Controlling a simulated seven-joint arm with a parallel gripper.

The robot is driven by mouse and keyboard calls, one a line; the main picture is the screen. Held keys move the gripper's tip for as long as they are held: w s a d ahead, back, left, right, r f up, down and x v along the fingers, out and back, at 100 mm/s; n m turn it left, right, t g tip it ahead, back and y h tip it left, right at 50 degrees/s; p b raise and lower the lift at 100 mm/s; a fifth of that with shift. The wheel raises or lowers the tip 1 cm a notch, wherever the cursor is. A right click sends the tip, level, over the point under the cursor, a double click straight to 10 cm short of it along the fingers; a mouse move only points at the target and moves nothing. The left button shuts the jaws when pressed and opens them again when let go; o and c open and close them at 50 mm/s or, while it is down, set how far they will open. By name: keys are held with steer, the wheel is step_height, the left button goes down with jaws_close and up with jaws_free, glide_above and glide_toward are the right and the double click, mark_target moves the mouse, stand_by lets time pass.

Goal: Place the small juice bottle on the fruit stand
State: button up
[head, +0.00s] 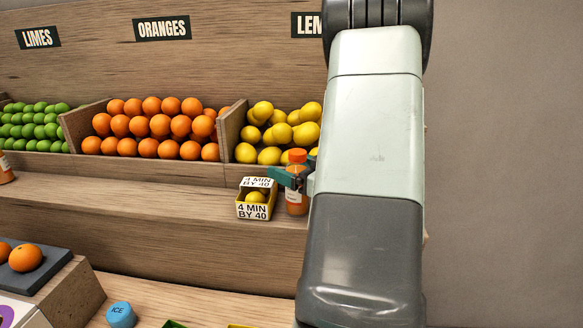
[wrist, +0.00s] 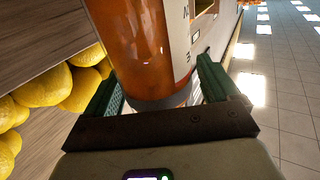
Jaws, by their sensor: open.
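The small juice bottle (head: 296,203), orange with an orange cap and a pale label, is upright at the shelf of the fruit stand (head: 130,195), just right of a small lemon box. Its base appears to be on the shelf, though my arm hides its right side. My gripper (head: 290,178) is at the bottle's upper part, with a green finger across its front. In the wrist view the bottle (wrist: 140,45) lies between the two open fingers of my gripper (wrist: 160,65). I cannot tell whether either finger touches it.
The lemon box (head: 254,211) stands close beside the bottle. Lemons (head: 270,135), oranges (head: 160,125) and limes (head: 35,125) fill bins behind the shelf. Another orange bottle (head: 4,172) is at the left edge. The shelf between is clear.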

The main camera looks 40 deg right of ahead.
steer(key=shift+s+r, duration=0.1)
steer(key=shift+r, duration=0.1)
steer(key=v, duration=1.1)
steer(key=shift+s, duration=0.4)
